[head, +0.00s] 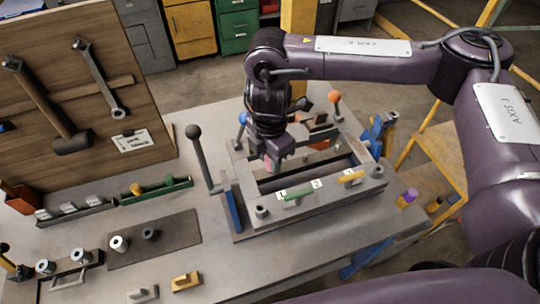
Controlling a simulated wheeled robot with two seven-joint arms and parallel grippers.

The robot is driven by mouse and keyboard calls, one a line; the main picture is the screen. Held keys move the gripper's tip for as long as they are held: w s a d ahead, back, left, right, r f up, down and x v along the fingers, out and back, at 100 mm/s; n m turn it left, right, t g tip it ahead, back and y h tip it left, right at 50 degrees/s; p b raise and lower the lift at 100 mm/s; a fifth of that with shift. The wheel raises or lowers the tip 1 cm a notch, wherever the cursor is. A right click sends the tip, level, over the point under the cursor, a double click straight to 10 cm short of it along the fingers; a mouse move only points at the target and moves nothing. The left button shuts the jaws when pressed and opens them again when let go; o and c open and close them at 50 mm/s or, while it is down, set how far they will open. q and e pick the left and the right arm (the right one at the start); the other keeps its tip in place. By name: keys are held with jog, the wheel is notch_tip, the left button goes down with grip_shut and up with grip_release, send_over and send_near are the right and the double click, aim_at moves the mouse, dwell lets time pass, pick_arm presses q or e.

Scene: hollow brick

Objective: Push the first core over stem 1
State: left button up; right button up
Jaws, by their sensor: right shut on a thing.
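My right gripper (272,160) is shut on a small, partly hidden piece, probably a core, over the rectangular metal mould frame (322,205). The fingers cover most of this piece, and I cannot tell whether it touches anything below. The label 1 (281,196) is on the frame's front wall, beside a green clip. Stem 1 itself cannot be made out; the gripper and the frame walls hide part of the inside. Light hollow cylinders (119,244) stand at the left of the bench. My left gripper is not in view.
A tall lever with a dark ball knob (194,131) stands just left of the frame. An orange knob (334,97) rises behind it. A tool board (80,90) with hammer and wrench stands at left. A dark mat (185,228) lies front left.

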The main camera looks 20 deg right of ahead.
jog(key=shift+f+b, duration=0.55)
jog(key=shift+f, duration=0.4)
jog(key=o, duration=1)
jog(key=shift+r, duration=0.1)
jog(key=shift+o, duration=0.2)
notch_tip(320, 180, up, 8)
jog(key=shift+f, duration=0.1)
jog(key=shift+s+f, duration=0.1)
